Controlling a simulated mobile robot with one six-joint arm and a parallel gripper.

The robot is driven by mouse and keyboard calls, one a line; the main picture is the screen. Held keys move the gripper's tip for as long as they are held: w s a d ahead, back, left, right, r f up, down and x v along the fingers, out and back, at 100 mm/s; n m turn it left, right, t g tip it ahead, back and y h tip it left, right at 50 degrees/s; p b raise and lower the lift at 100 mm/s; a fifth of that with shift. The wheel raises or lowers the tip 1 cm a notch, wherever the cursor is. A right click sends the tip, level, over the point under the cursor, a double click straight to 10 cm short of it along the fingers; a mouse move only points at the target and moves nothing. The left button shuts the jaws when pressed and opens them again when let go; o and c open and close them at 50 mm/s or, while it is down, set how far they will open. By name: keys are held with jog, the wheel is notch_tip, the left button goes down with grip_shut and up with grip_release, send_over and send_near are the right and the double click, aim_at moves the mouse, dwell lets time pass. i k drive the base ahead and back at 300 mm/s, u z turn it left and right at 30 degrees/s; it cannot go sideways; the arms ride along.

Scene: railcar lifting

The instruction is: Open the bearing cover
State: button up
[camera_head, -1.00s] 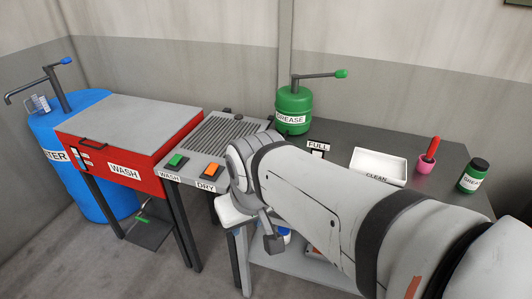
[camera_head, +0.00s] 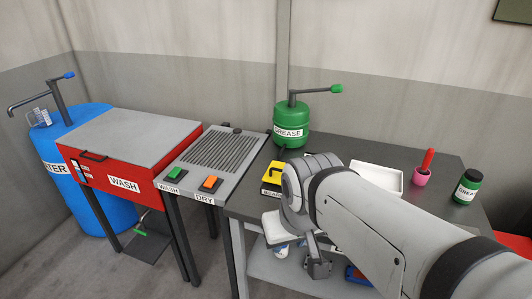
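A yellow piece with a black handle (camera_head: 273,171) sits on the dark workbench, left of my arm. Its front label begins "BEAR", and the rest is hidden behind my wrist. I take it to be the bearing cover or its holder, but I cannot tell whether it is open or closed. The end of my arm is just right of it and in front of it.
A green grease pump (camera_head: 291,118) stands at the bench's back left. A grey drying unit (camera_head: 200,182) and red wash box (camera_head: 112,180) are on the left.

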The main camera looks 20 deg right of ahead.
aim_at(273, 175)
jog(key=i, duration=1)
